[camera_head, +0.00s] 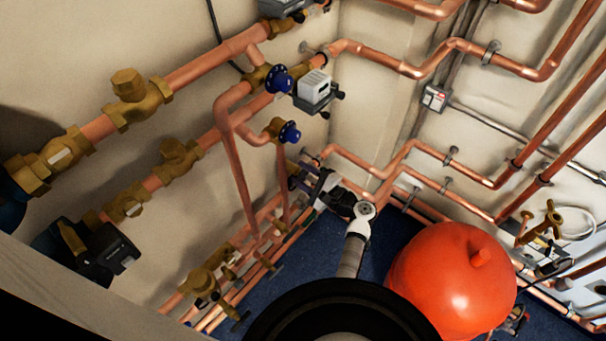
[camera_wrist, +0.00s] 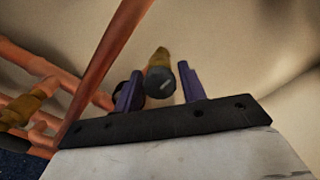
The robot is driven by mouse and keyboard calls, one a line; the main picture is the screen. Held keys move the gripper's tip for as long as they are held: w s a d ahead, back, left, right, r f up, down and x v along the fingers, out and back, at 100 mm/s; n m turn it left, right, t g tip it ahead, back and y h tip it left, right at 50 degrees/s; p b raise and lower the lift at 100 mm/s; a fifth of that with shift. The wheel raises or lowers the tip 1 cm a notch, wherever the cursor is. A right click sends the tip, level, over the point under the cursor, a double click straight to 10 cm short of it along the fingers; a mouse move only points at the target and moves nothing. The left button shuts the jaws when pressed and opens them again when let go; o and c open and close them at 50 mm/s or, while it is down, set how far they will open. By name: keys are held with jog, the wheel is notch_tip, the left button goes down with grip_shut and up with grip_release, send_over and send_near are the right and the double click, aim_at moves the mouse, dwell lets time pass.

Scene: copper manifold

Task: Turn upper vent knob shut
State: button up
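In the wrist view a dark round knob (camera_wrist: 160,83) with a pale mark on its face sits on a brass body, against the beige wall. My gripper (camera_wrist: 161,90) is open, with its two purple fingers on either side of this knob and a narrow gap on each side. I cannot tell how far the knob reaches between the fingers, or for certain that it is the upper vent knob. In the head view my gripper (camera_head: 312,181) is at the left wall near the corner, below two blue handwheels, and the knob cannot be made out there.
The upper blue handwheel (camera_head: 277,78) and lower blue handwheel (camera_head: 290,132) stand out from the left wall's copper pipes. A red tank (camera_head: 455,280) stands right of my arm. A copper pipe (camera_wrist: 108,58) runs close left of my gripper in the wrist view.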

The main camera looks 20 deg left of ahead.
jog(key=shift+o, duration=0.9)
jog(key=b+v, duration=0.3)
jog(key=v, duration=1.1)
